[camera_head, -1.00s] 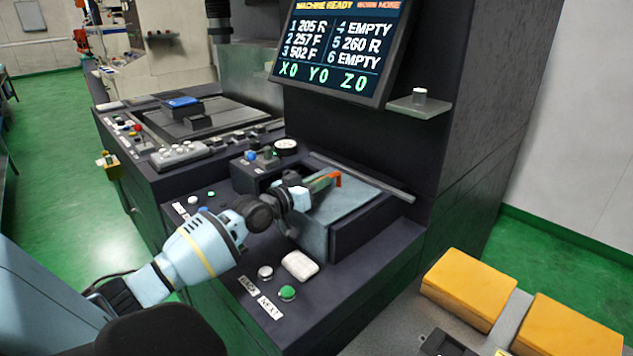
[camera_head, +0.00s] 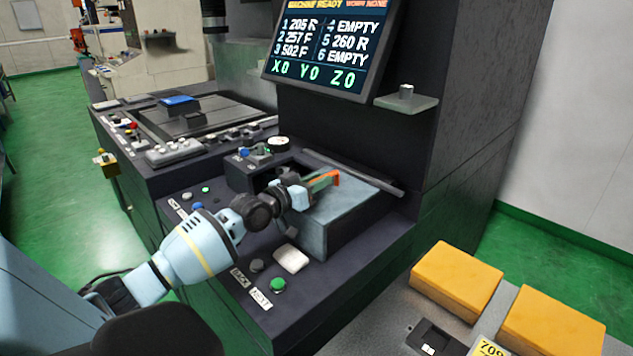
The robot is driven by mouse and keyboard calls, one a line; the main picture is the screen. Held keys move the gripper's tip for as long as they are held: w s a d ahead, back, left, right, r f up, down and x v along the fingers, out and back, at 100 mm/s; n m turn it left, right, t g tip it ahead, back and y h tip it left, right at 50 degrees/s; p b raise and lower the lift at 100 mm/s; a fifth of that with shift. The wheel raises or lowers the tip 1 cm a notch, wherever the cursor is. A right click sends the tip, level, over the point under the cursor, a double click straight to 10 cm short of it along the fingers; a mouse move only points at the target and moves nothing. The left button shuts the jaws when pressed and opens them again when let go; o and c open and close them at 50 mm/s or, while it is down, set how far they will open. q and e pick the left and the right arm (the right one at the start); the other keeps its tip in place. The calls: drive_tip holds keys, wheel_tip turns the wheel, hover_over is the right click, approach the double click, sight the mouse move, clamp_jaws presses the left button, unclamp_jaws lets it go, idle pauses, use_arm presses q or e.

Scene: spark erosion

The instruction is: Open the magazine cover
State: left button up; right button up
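The magazine cover appears to be the grey lid (camera_head: 348,207) of the box on the machine's front ledge; it looks closed. My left arm reaches in from the left. My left gripper (camera_head: 318,187) is over the lid's left part, close to an orange bar (camera_head: 330,178) with a green strip beside it. The bar may be the cover's handle. The fingers are small and partly hidden, so I cannot tell whether they hold the bar or are open. My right gripper is out of view.
The machine's screen (camera_head: 330,45) stands above, with a small shelf (camera_head: 408,104) beside it. A green button (camera_head: 278,285) and a white block (camera_head: 291,258) are on the front ledge. Yellow blocks (camera_head: 456,281) rest on a grey surface at lower right.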

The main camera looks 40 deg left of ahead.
use_arm(q)
drive_tip(key=shift+o, duration=0.6)
drive_tip(key=shift+s, duration=0.1)
drive_tip(key=s, duration=0.7)
drive_tip(key=shift+s+a+p, duration=0.3)
drive_tip(key=shift+a+p, duration=0.05)
